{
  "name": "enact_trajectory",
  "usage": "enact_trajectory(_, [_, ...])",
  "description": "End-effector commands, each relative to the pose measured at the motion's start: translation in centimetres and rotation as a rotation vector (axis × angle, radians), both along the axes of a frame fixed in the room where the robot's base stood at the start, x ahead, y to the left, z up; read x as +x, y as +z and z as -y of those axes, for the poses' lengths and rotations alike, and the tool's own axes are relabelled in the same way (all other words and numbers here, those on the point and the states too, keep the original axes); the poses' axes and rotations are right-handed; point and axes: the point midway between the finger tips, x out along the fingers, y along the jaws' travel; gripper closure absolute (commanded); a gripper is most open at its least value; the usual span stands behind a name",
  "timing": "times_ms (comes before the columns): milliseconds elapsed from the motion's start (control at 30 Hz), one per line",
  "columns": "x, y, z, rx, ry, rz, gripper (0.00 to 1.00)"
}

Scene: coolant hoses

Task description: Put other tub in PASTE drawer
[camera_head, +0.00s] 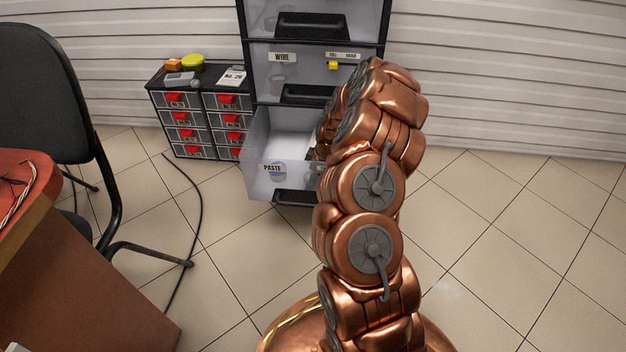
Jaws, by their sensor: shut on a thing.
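The PASTE drawer (262,184) is pulled open at the bottom of the tall drawer unit. Its walls are translucent and its label is on the front. A bluish round shape (278,171) shows faintly through the front, by the label; I cannot tell surely whether it is a tub. My copper arm rises in front of the drawer and bends toward its right side, covering that part. My gripper is hidden behind the arm, so I cannot see its fingers or anything in them.
A small cabinet (203,130) with red-handled drawers stands left of the unit. A yellow round item (193,63), an orange block (173,64) and a grey device (181,78) lie on top. The WIRE drawer (270,74) above is shut. A black chair (45,95) stands left.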

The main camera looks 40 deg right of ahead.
Motion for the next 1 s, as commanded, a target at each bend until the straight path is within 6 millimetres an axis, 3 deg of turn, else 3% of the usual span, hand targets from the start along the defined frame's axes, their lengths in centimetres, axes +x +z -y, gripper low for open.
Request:
enact_trajectory(100, [0.0, -0.4, 0.0, 0.0, 0.0, 0.0, 0.84])
enact_trajectory(133, [0.0, -0.3, 0.0, 0.0, 0.0, 0.0, 0.38])
enact_trajectory(367, [0.0, -0.3, 0.0, 0.0, 0.0, 0.0, 0.14])
enact_trajectory(767, [0.0, 0.1, 0.0, 0.0, 0.0, 0.0, 0.14])
enact_trajectory(1000, [-0.4, 2.4, 0.4, -0.002, 0.0, 0.003, 0.14])
